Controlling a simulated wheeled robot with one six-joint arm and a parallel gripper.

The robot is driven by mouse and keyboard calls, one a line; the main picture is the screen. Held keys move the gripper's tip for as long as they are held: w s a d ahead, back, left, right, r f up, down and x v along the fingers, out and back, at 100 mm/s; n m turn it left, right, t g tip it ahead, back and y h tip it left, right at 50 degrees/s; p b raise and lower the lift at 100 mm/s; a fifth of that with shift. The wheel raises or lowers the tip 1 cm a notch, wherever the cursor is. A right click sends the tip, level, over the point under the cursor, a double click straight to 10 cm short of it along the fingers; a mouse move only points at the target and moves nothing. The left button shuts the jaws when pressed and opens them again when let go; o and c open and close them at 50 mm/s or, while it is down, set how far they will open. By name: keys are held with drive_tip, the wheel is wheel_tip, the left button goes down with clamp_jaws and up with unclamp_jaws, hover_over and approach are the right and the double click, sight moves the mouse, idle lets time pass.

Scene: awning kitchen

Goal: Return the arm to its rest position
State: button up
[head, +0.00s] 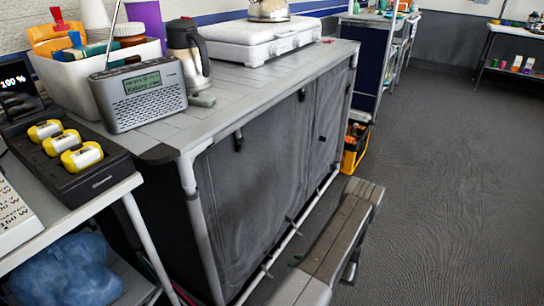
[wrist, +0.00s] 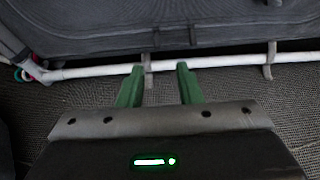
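My gripper (wrist: 160,72) shows in the wrist view with its two green fingers apart and nothing between them. It is near a white horizontal rail (wrist: 218,62) at the foot of the grey fabric cabinet; I cannot tell the exact gap. In the head view my arm (head: 335,235) is low at the bottom centre, in front of the cabinet (head: 260,165). Only a small bit of green shows beside the arm there, and the fingers are mostly hidden.
A counter holds a radio (head: 143,95), a dark jug (head: 187,58) and a white stove (head: 255,40). A charger with yellow batteries (head: 82,156) stands at the left. An orange-and-black crate (head: 354,148) is on the floor beyond the cabinet. The floor (head: 450,190) at the right is clear.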

sight(270, 256)
drive_tip(key=b+x, duration=0.3)
drive_tip(key=x, duration=0.8)
drive_tip(key=shift+s+a+r, duration=0.1)
